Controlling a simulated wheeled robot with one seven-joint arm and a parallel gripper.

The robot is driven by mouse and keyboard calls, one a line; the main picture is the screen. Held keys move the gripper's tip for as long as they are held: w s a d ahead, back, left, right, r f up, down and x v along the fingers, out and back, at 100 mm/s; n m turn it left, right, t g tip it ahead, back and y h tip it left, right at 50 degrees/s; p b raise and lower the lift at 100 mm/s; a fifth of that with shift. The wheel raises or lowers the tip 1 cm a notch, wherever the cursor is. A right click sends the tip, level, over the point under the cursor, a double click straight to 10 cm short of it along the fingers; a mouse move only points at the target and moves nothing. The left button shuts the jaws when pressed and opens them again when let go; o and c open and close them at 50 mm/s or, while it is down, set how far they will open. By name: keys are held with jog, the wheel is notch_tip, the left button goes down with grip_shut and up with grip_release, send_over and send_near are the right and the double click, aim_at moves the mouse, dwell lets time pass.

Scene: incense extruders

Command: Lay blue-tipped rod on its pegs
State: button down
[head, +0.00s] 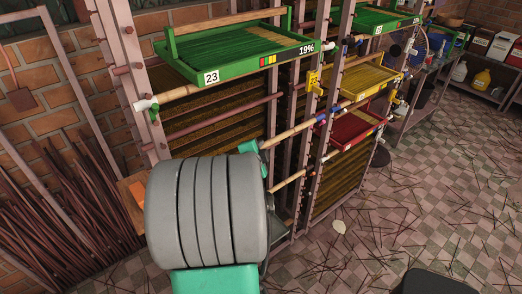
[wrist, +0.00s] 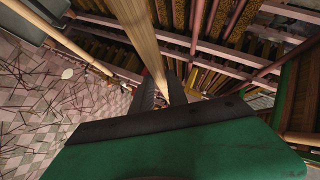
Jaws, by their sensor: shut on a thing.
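My gripper (wrist: 160,92) is shut on a pale wooden rod (wrist: 135,40) in the wrist view. The rod runs up and away between the dark fingers. In the head view my grey and teal arm hides most of the gripper. A pale rod (head: 290,135) with a blue end (head: 320,118) reaches from beside the teal part to the rack post (head: 325,95). It looks like the held rod. Whether it touches pegs there cannot be told. The tip is not clear in the wrist view.
A green tray (head: 190,72) marked 23, a yellow tray (head: 345,97) and a red tray (head: 340,143) sit on the rack. Another pale rod (head: 288,181) shows lower down. Dark sticks lie on the checkered floor (head: 400,200), which is otherwise largely open at right.

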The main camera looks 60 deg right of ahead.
jog(key=c, duration=0.9)
grip_release()
jog(key=s+a+p, duration=0.2)
jog(key=s+a, duration=0.2)
jog(key=s, duration=0.5)
jog(key=shift+a, duration=0.3)
dwell(0.4)
